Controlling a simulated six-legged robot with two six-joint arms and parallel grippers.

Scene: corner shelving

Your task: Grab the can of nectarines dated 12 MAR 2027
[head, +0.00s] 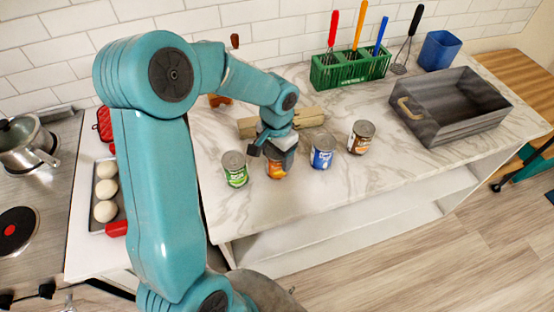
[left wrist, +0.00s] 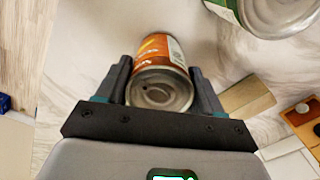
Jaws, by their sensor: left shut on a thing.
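An orange-labelled can (head: 275,171) stands on the marble counter (head: 398,183) in the head view, partly hidden by my left gripper (head: 278,153). In the left wrist view the same orange can (left wrist: 160,75) sits between the two fingers of my left gripper (left wrist: 163,88), which are shut on it. Its metal end faces the camera. Its label text and any date are too small to read. A green can (head: 235,169) stands just left of it and also shows in the left wrist view (left wrist: 270,14). A blue can (head: 322,152) and a brown can (head: 361,137) stand to its right. My right gripper is not in view.
A grey crate (head: 462,124) with a rope handle stands at the right of the counter. A green utensil holder (head: 350,72) and a blue cup (head: 440,50) stand at the back. A wooden block (head: 310,117) lies behind the cans. A stove with a pot (head: 22,146) is at the left.

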